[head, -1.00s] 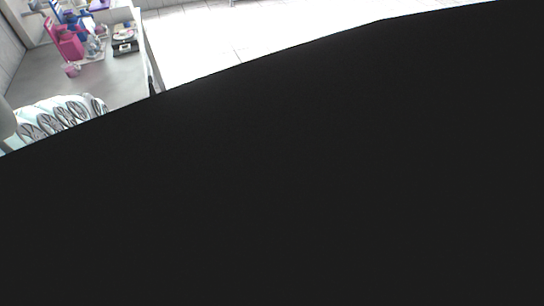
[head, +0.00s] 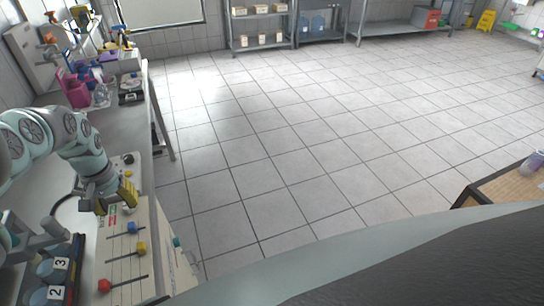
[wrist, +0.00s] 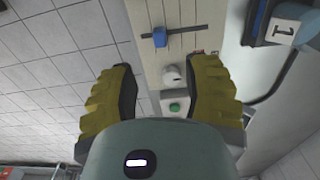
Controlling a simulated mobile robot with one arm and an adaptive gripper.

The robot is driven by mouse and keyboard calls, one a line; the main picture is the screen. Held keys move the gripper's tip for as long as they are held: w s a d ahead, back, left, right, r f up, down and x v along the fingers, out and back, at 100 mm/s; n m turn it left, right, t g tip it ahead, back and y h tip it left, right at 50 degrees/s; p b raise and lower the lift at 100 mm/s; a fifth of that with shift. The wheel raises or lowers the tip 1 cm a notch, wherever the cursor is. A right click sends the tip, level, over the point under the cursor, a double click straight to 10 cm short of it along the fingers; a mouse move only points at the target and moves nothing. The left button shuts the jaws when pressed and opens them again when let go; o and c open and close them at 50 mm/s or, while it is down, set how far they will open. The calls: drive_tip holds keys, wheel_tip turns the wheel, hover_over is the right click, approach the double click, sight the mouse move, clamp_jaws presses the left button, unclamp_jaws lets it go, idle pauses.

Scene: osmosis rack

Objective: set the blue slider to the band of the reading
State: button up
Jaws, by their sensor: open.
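The blue slider (head: 132,228) is a blue knob on a dark rail across the pale panel (head: 160,270). In the wrist view the blue slider (wrist: 160,38) sits near the top, beyond my fingertips and apart from them. My gripper (head: 122,196) has yellow fingers and hangs at the far end of the panel, near the blue slider. In the wrist view my gripper (wrist: 163,70) is open, with nothing between its fingers. A white round part (wrist: 172,75) and a green button (wrist: 174,106) show between them. I cannot make out a reading.
A yellow slider (head: 141,248) and a red slider (head: 104,286) sit on rails nearer the camera. Numbered dark holders (head: 58,264) with blue parts stand left of the panel. A scale and pink items fill the far bench. The tiled floor right of the bench is clear.

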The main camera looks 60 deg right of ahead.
drive_tip(key=shift+r, duration=1.55)
drive_tip(key=shift+s+r, duration=0.1)
drive_tip(key=shift+s, duration=0.05)
